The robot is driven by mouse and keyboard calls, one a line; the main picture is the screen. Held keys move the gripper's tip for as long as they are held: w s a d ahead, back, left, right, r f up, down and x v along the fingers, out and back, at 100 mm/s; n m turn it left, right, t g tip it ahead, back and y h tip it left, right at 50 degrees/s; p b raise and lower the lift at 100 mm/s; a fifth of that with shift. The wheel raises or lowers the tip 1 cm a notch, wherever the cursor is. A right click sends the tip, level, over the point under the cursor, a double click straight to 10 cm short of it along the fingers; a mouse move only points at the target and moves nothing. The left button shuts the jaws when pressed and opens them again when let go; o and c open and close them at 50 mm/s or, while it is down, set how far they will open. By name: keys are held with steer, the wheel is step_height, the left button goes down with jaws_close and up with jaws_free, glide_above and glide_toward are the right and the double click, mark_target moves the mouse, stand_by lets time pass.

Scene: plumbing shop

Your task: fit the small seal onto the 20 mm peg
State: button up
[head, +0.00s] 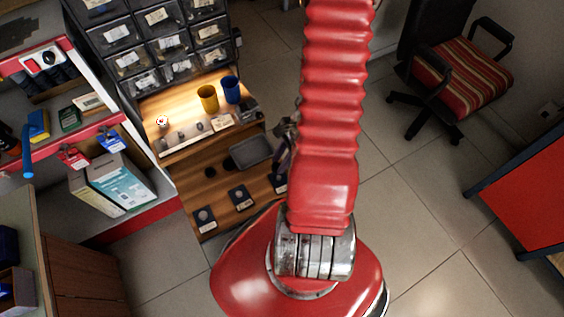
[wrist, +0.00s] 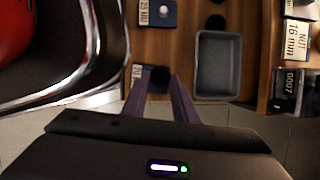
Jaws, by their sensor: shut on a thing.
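My gripper (wrist: 158,79) points down at the wooden bench, its two purple fingers close around a small black round piece, which I take for the small seal (wrist: 159,75). The piece is dark, and its ring shape is not clear. Just beyond the fingertips is a dark blue peg base (wrist: 137,71) with a partly hidden label; its peg is hidden, so I cannot tell whether the seal is touching it. A second base, marked 25 mm (wrist: 146,13), stands farther off with a pale round peg. In the head view my gripper (head: 285,148) is mostly behind my red arm.
A grey empty tray (wrist: 218,65) lies right of the fingers. Labelled small parts (wrist: 298,40) stand beyond it. Yellow (head: 208,98) and blue (head: 231,89) cups stand on the lit shelf under the drawers. Two peg bases (head: 204,219) (head: 239,197) show on the wood.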

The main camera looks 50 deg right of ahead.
mark_target(280, 176)
steer(key=shift+s+d+f+m, duration=0.1)
steer(key=shift+s+d+m, duration=0.05)
steer(key=shift+s+m, duration=0.25)
steer(key=shift+f, duration=2.9)
steer(key=shift+f, duration=0.5)
steer(key=o, duration=0.7)
steer(key=shift+r, duration=0.1)
steer(key=v, duration=1.1)
steer(key=shift+s, duration=0.15)
stand_by(0.3)
